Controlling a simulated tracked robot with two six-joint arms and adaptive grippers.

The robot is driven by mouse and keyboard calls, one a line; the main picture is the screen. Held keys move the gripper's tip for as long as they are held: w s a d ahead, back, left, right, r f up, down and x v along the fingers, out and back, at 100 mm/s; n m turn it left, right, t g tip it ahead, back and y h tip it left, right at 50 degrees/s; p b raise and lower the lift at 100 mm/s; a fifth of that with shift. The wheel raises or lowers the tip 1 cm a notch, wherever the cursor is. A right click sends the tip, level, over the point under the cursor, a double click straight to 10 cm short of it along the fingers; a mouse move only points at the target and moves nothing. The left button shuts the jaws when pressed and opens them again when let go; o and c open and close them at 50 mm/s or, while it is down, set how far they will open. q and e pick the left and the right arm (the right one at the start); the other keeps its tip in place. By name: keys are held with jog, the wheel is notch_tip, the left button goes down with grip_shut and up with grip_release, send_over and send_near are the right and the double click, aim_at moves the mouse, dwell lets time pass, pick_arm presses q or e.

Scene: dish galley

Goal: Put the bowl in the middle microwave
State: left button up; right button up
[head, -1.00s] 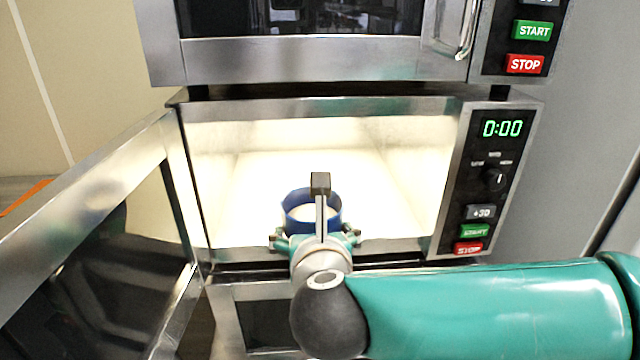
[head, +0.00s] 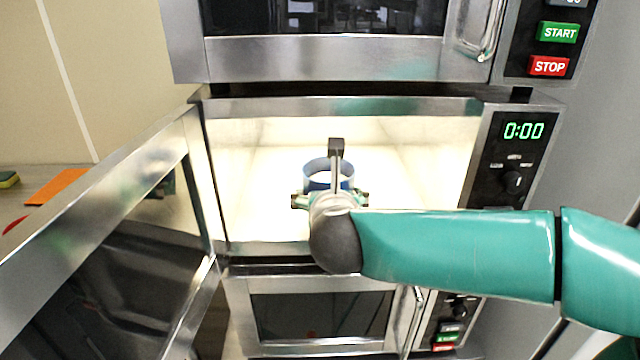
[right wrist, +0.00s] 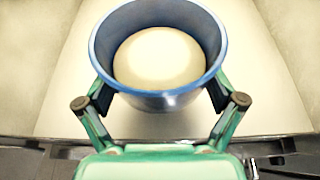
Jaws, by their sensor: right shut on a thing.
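A blue bowl (head: 328,170) with a pale inside is within the lit cavity of the middle microwave (head: 340,107), whose door (head: 110,215) stands open to the left. In the right wrist view the bowl (right wrist: 160,55) is upright, with its rim facing the camera. My right gripper (right wrist: 160,98) is shut on the bowl, its two fingers against opposite sides of the wall. In the head view my right gripper (head: 330,198) reaches through the opening and its arm partly hides the bowl. I cannot tell whether the bowl touches the cavity floor. My left gripper is not in view.
Another microwave (head: 325,55) is above with its door shut, and one (head: 320,315) is below, also shut. The control panel (head: 515,160) borders the opening on the right. Free floor shows around the bowl. An orange item (head: 58,185) lies on a counter at far left.

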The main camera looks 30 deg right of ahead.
aim_at(326, 171)
jog(key=w+d, duration=0.1)
jog(key=w, duration=0.1)
jog(key=w+d+p, duration=0.1)
jog(key=w+d, duration=0.2)
jog(key=w, duration=0.2)
jog(key=shift+d+r, duration=0.1)
jog(key=shift+d, duration=0.05)
jog(key=f, duration=0.2)
jog(key=w+f, duration=0.1)
jog(key=shift+d, duration=0.25)
jog(key=shift+f, duration=0.25)
jog(key=shift+s, duration=0.1)
jog(key=shift+f+b, duration=0.2)
jog(key=shift+b, duration=0.2)
jog(key=o, duration=1.3)
